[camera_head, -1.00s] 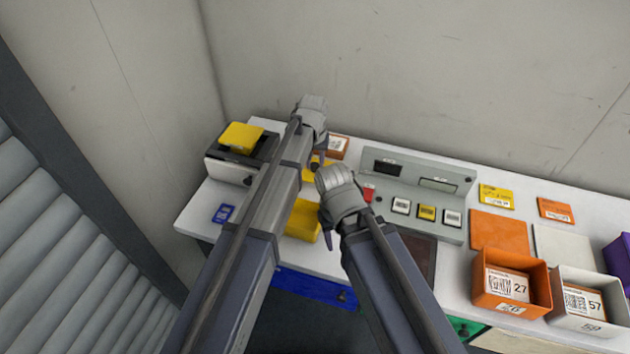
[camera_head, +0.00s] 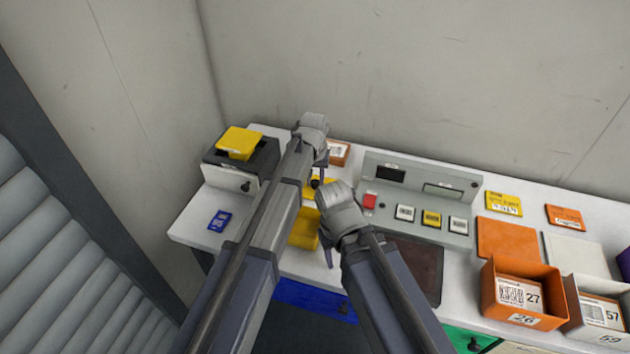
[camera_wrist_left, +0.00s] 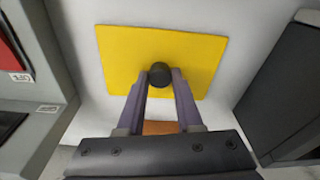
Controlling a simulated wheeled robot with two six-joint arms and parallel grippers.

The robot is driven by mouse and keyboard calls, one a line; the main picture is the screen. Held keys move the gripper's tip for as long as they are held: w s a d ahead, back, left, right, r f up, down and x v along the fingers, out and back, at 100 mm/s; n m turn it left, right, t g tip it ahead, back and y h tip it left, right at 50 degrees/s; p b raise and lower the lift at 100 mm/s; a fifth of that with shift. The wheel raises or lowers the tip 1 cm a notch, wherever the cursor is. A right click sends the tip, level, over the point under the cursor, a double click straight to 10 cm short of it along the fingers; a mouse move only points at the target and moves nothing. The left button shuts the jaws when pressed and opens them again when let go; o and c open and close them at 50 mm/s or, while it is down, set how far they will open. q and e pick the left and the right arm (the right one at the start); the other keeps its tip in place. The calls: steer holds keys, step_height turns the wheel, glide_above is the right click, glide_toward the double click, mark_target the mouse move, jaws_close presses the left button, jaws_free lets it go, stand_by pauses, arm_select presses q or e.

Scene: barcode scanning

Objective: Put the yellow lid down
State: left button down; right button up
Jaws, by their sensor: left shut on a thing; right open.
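The yellow lid (camera_wrist_left: 190,48) is a flat square plate with a round black knob (camera_wrist_left: 160,75) in the left wrist view. My left gripper (camera_wrist_left: 160,80) is shut on that knob. In the head view the lid (camera_head: 324,187) shows only partly, between my arms and below my left gripper (camera_head: 320,172). I cannot tell whether the lid touches the table. A yellow box (camera_head: 303,232) stands nearer the front, partly hidden by my left arm. My right gripper (camera_head: 328,248) is open beside the box, its fingers pointing down and partly hidden by its wrist.
A dark-topped machine (camera_head: 225,172) with a yellow piece (camera_head: 239,142) stands at the left. A grey button panel (camera_head: 415,200) is right of the lid. A blue card (camera_head: 220,220) lies at the front left. Orange (camera_head: 510,290) and white (camera_head: 590,310) bins stand at the right.

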mark_target(314, 191)
arm_select(q)
steer(key=shift+f, duration=0.25)
arm_select(e)
steer(key=shift+f, duration=0.2)
arm_select(q)
steer(key=c, duration=0.6)
jaws_free()
steer(key=shift+r, duration=0.1)
arm_select(e)
steer(key=shift+r, duration=0.1)
arm_select(q)
steer(key=shift+o, duration=0.2)
step_height(314, 191, up, 12)
steer(key=s+p, duration=0.1)
steer(key=p, duration=1.1)
steer(key=shift+s+r, duration=0.15)
steer(key=shift+s, duration=0.05)
arm_select(e)
step_height(314, 191, up, 12)
steer(key=shift+r, duration=0.15)
arm_select(q)
steer(key=shift+a, duration=0.1)
steer(key=s+a+m, duration=0.1)
steer(key=s+a, duration=0.2)
steer(key=s, duration=0.9)
steer(key=s+a+m+g+y, duration=0.1)
steer(key=s+a, duration=0.2)
steer(key=s, duration=1)
steer(key=shift+s+g, duration=0.15)
steer(key=shift+g, duration=0.15)
